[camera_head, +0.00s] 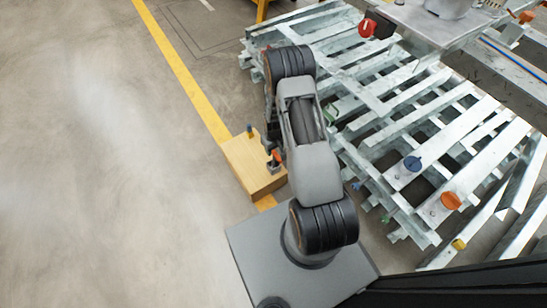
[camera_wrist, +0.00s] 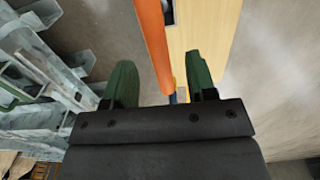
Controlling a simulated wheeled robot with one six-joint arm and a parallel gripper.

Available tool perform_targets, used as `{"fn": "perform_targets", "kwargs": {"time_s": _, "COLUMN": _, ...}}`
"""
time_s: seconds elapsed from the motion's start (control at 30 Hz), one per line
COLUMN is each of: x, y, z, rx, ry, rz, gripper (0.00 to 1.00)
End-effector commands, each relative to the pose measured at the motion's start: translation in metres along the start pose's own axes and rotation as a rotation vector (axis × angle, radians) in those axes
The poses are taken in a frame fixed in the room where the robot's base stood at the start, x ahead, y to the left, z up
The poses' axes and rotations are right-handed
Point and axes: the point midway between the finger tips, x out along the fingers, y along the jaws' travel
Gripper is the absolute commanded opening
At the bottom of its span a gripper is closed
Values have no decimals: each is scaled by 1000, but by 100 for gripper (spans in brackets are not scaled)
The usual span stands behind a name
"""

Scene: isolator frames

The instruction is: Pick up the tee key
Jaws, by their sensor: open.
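In the wrist view, an orange bar (camera_wrist: 153,42), which looks like the tee key's handle, runs from the top edge down to the gap between my fingers. Its far parts and shaft are not clear. My gripper (camera_wrist: 160,82) is open, with one green finger on each side of the bar's lower end. I cannot tell whether either finger touches it. In the head view, a small orange part (camera_head: 277,156) shows at the right side of a wooden block (camera_head: 248,168), beside my arm. My arm hides most of the gripper there.
The wooden block also fills the upper right of the wrist view (camera_wrist: 205,30). A small dark peg (camera_head: 250,131) stands at its far end. Galvanised metal frames (camera_head: 400,130) with coloured knobs lie to the right. The floor at left is clear, with a yellow line (camera_head: 180,70).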

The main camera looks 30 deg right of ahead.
Motion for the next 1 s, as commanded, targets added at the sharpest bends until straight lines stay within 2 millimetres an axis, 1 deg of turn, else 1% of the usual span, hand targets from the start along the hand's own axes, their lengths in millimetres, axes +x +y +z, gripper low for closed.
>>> {"fn": "perform_targets", "kwargs": {"time_s": 0.03, "x": 4, "y": 0, "z": 0, "rx": 0, "ry": -1, "rz": 0, "gripper": 52}}
{"fn": "perform_targets", "kwargs": {"time_s": 0.27, "x": 12, "y": 0, "z": -1, "rx": 0, "ry": 0, "rz": 0, "gripper": 52}}
{"fn": "perform_targets", "kwargs": {"time_s": 0.37, "x": 23, "y": 0, "z": -2, "rx": 0, "ry": -2, "rz": -1, "gripper": 52}}
{"fn": "perform_targets", "kwargs": {"time_s": 0.5, "x": 43, "y": 0, "z": -5, "rx": 0, "ry": -2, "rz": -1, "gripper": 52}}
{"fn": "perform_targets", "kwargs": {"time_s": 0.63, "x": 57, "y": 1, "z": -5, "rx": 0, "ry": -1, "rz": 0, "gripper": 52}}
{"fn": "perform_targets", "kwargs": {"time_s": 0.9, "x": 58, "y": 1, "z": -5, "rx": 0, "ry": 0, "rz": 0, "gripper": 51}}
{"fn": "perform_targets", "kwargs": {"time_s": 1.0, "x": 58, "y": 1, "z": -5, "rx": 0, "ry": 0, "rz": 0, "gripper": 41}}
